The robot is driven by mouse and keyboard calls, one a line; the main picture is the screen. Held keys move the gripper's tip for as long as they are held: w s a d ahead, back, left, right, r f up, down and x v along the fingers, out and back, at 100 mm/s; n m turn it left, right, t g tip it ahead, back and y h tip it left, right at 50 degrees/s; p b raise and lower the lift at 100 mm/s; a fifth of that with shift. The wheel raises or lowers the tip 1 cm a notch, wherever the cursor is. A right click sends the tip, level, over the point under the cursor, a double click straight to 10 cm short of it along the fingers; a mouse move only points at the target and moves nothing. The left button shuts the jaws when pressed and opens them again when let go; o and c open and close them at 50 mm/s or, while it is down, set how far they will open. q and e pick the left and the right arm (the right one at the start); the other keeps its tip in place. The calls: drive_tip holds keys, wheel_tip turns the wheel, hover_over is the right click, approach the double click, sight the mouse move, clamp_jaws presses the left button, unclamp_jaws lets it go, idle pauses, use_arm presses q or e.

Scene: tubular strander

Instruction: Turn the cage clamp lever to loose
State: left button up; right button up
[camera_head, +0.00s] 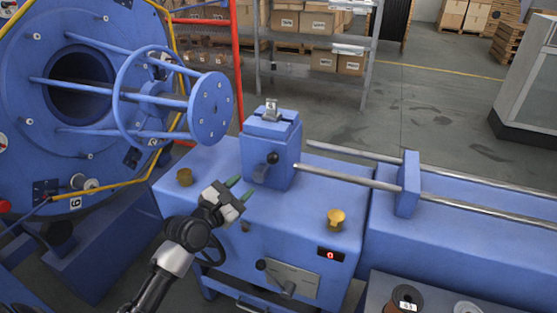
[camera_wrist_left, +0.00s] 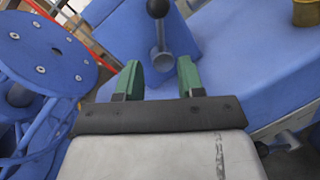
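A lever with a black ball knob (camera_head: 272,158) sits on the front face of the blue clamp block (camera_head: 272,133). Its knob stands up and to the right of its pivot. In the left wrist view the lever (camera_wrist_left: 161,35) is upright, with its knob at the top edge and its grey pivot just beyond the fingertips. My left gripper (camera_head: 239,188) is open, with green fingers apart (camera_wrist_left: 160,72) and nothing between them. It is in front of the block, left of and below the lever, and looks clear of it. My right gripper is not in view.
Brass knobs stand left (camera_head: 184,177) and right (camera_head: 336,218) on the blue machine bed. A second black-knobbed lever (camera_head: 262,265) is on the front plate below. The blue cage with its round disc (camera_head: 211,108) is at left. Steel rods (camera_head: 350,178) run right.

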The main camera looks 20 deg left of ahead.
sight(266, 167)
use_arm(q)
drive_tip(key=w, duration=0.2)
drive_tip(key=w+d, duration=0.1)
drive_tip(key=w, duration=0.5)
drive_tip(key=shift+w+d, duration=0.1)
drive_tip(key=shift+d, duration=0.15)
drive_tip(key=shift+w+d, duration=0.1)
drive_tip(key=shift+w, duration=0.7)
drive_tip(key=c, duration=0.7)
clamp_jaws()
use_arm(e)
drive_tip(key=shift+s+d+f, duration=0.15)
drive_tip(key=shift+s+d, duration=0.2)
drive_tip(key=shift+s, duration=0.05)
